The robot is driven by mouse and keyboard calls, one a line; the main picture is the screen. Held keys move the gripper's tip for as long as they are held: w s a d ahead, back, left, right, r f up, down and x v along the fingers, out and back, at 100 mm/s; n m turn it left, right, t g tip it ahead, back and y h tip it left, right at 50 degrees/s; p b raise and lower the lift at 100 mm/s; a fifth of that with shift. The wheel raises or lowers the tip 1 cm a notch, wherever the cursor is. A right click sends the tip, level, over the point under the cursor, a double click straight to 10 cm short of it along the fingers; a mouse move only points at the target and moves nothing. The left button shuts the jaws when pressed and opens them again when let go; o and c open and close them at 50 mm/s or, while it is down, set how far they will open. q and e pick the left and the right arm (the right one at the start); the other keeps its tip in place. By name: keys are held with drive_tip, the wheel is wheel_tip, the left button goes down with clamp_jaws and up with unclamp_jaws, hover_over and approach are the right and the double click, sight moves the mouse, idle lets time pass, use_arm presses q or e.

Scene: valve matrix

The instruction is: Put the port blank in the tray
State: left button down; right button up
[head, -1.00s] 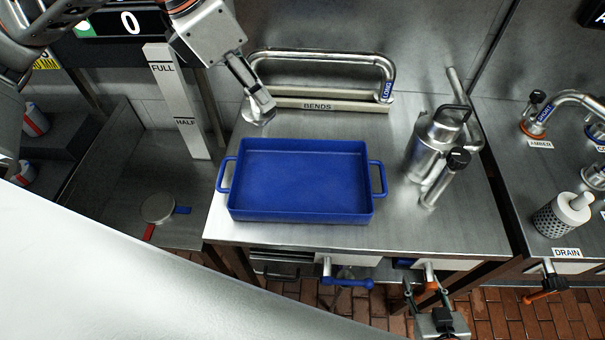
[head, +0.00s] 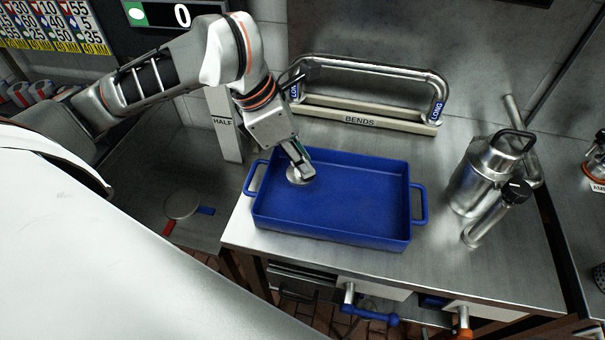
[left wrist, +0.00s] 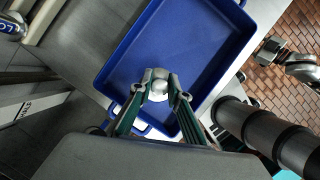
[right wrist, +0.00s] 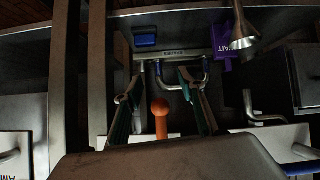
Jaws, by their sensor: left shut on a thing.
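The port blank (head: 300,176) is a small round silvery metal piece. My left gripper (head: 301,165) is shut on it, inside the outline of the blue tray (head: 372,213), near its back left corner. I cannot tell whether the blank touches the tray floor. In the left wrist view the blank (left wrist: 158,84) sits between the fingertips over the tray (left wrist: 190,38). The rest of the tray is empty. My right gripper (right wrist: 158,88) is open in the right wrist view, its fingers apart with an orange knob between and below them.
A rack marked BENDS (head: 360,119) with bent pipes stands behind the tray. A steel canister (head: 487,172) and a black-capped cylinder (head: 487,222) stand to its right. A valve with a blue handle (head: 370,314) is below the bench's front edge.

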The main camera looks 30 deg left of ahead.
use_arm(q)
drive_tip(key=shift+f+b, duration=0.6)
drive_tip(key=shift+f, duration=1.25)
use_arm(e)
drive_tip(key=shift+f, duration=0.55)
use_arm(q)
drive_tip(key=shift+f, duration=0.1)
drive_tip(key=c, duration=1.9)
unclamp_jaws()
use_arm(e)
drive_tip(key=shift+s+f, duration=0.1)
drive_tip(key=shift+f, duration=0.05)
use_arm(q)
drive_tip(key=p+v, duration=0.3)
drive_tip(key=v, duration=0.9)
drive_tip(key=shift+p, duration=0.35)
use_arm(e)
drive_tip(key=r, duration=0.2)
drive_tip(key=w+r, duration=0.1)
drive_tip(key=r, duration=0.2)
use_arm(q)
drive_tip(key=shift+d, duration=0.1)
use_arm(e)
drive_tip(key=shift+s+f, duration=0.1)
drive_tip(key=shift+f, duration=0.1)
